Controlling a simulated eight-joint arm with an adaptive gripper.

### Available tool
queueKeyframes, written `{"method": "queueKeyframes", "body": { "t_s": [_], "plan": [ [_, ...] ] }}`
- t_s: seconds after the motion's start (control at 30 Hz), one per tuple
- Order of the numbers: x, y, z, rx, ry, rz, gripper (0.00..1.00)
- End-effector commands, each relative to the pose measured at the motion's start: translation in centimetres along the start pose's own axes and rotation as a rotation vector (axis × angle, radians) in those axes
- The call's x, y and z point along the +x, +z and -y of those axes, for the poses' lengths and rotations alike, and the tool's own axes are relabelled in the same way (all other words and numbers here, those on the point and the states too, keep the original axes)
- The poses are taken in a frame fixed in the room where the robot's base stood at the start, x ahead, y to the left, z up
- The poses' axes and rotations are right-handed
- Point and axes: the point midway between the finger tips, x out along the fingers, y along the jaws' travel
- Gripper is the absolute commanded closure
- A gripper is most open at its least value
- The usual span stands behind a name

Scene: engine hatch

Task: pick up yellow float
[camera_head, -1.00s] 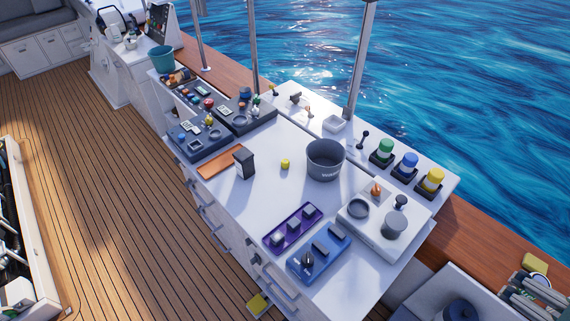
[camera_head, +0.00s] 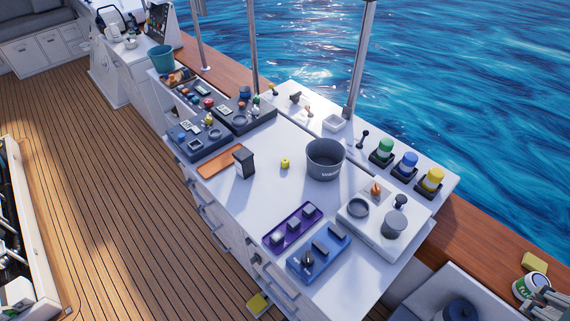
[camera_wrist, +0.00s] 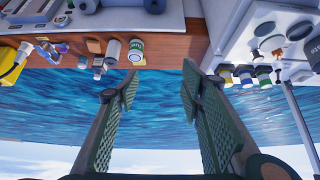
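The yellow float (camera_head: 285,162) is a small yellow piece on the white countertop, left of the grey bucket (camera_head: 325,159). It stands apart from the objects around it. My gripper (camera_wrist: 158,85) is open, with two green ridged fingers spread apart and nothing between them in the wrist view. In the head view only a grey part of my arm shows at the bottom right corner, far from the float. I cannot make out the float in the wrist view, which looks upside down over water and the deck edge.
A dark block (camera_head: 244,162) stands left of the float. A purple tray (camera_head: 293,228) and a blue tray (camera_head: 319,253) lie nearer the front. Yellow, blue and green capped pieces line the right side. A white-green can (camera_head: 528,287) stands near my arm. Counter around the float is clear.

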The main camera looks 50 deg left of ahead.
Motion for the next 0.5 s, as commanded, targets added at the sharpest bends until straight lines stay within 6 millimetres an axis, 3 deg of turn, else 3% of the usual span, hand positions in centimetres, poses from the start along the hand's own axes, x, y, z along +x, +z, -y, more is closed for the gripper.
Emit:
{"method": "queueKeyframes", "body": {
  "t_s": [0.4,0.5],
  "plan": [
    [-3.7,-2.6,0.0,0.0,0.0,0.0,0.61],
    [-3.7,-3.3,0.6,-0.019,-0.009,0.008,0.61]
  ]
}}
